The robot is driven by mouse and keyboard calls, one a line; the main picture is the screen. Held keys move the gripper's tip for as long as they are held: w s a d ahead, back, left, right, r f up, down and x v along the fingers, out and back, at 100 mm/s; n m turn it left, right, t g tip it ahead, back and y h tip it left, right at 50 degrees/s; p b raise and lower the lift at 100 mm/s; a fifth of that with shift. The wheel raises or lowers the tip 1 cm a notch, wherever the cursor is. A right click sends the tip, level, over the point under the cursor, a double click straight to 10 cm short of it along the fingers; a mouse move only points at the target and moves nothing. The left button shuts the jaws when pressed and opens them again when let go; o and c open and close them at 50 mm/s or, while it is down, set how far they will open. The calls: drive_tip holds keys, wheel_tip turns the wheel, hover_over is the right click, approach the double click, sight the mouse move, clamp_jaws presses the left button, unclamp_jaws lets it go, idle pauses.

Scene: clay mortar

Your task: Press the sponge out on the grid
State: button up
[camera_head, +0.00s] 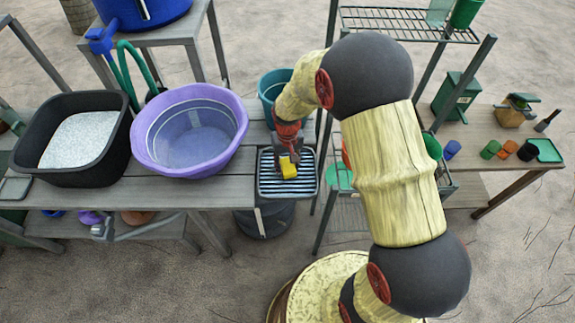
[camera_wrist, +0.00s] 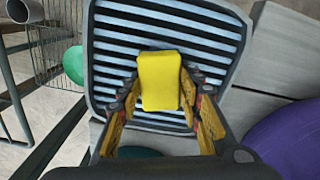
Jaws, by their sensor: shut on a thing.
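The yellow sponge (camera_head: 288,167) is at the grid, and in the wrist view the sponge (camera_wrist: 160,80) stands out against the slats. My gripper (camera_head: 287,156) points down over the grid. In the wrist view my gripper (camera_wrist: 162,100) has its fingers on both sides of the sponge and is shut on it. The grid (camera_head: 304,186) is a dark frame with pale slats; in the wrist view the grid (camera_wrist: 115,62) fills the upper middle. I cannot tell whether the sponge touches the slats.
A purple basin (camera_head: 190,128) and a black tub (camera_head: 72,140) of pale grains stand left of the grid. A teal bucket (camera_head: 270,88) stands behind it. A dark bucket (camera_head: 265,219) is below the grid. A wire shelf rack (camera_head: 400,22) stands to the right.

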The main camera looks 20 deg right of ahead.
drive_tip(key=shift+f+b, duration=0.3)
drive_tip(key=shift+f, duration=0.25)
idle(1.2)
drive_tip(key=shift+r, duration=0.15)
drive_tip(key=shift+r+p, duration=2.75)
drive_tip(key=shift+r, duration=0.65)
